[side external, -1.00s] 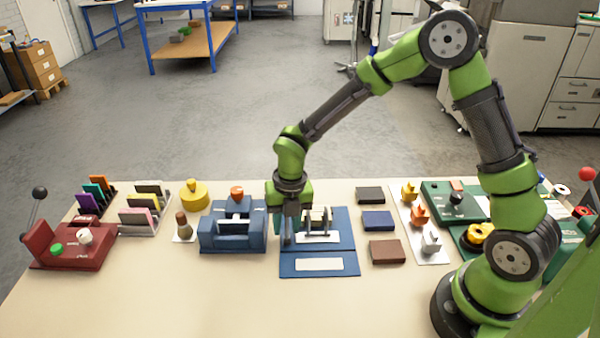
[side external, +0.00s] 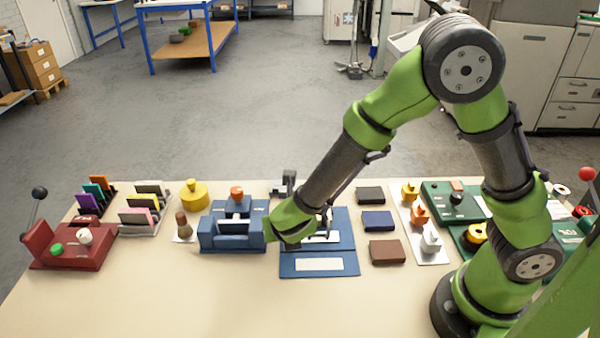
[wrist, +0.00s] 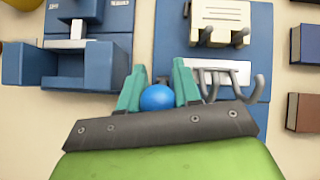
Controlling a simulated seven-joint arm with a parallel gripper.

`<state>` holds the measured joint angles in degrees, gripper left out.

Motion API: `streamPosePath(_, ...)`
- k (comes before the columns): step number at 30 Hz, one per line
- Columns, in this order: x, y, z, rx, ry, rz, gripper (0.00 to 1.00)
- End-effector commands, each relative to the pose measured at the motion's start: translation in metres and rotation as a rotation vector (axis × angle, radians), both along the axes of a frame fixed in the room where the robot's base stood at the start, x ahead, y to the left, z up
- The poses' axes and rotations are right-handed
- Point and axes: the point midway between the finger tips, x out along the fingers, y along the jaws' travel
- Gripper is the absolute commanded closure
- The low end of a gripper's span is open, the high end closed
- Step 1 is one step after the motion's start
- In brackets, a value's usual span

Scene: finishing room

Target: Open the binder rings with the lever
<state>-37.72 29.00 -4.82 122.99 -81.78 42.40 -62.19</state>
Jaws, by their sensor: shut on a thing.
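The blue binder (side external: 346,268) lies flat and open on the table in the side view, its upper part partly behind my arm. It also shows in the wrist view (wrist: 172,38). The lever's round blue knob (wrist: 157,98) sits between the teal fingers of my gripper (wrist: 158,92), which is shut on it. The rest of the lever is mostly hidden. Grey curved ring halves (wrist: 258,88) stand right of the gripper; the opposite halves (wrist: 240,38) are farther up, and a gap shows between them. In the side view my gripper's fingers are hidden behind the wrist.
A blue punch-like device (side external: 232,232) stands close left of the binder and my wrist. Brown and blue blocks (side external: 387,251) lie to the right. A red lever press (side external: 72,245) is at far left. The front table area is clear.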

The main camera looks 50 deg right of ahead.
Motion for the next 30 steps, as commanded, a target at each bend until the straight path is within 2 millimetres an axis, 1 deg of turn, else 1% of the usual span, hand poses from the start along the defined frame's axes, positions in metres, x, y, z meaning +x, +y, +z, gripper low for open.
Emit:
streamPosePath(6, -0.0038, 0.0045, -0.0005, -0.084, -0.086, 0.0, 1.0)
streamPosePath(12, -0.005, 0.0053, -0.0008, -0.124, -0.129, -0.004, 1.0)
streamPosePath(28, -0.0062, 0.0062, -0.0019, -0.139, -0.14, -0.001, 1.0)
streamPosePath(29, -0.0063, 0.0063, -0.002, -0.139, -0.14, -0.001, 0.63)
streamPosePath(30, -0.0063, 0.0063, -0.002, -0.139, -0.14, -0.001, 0.57)
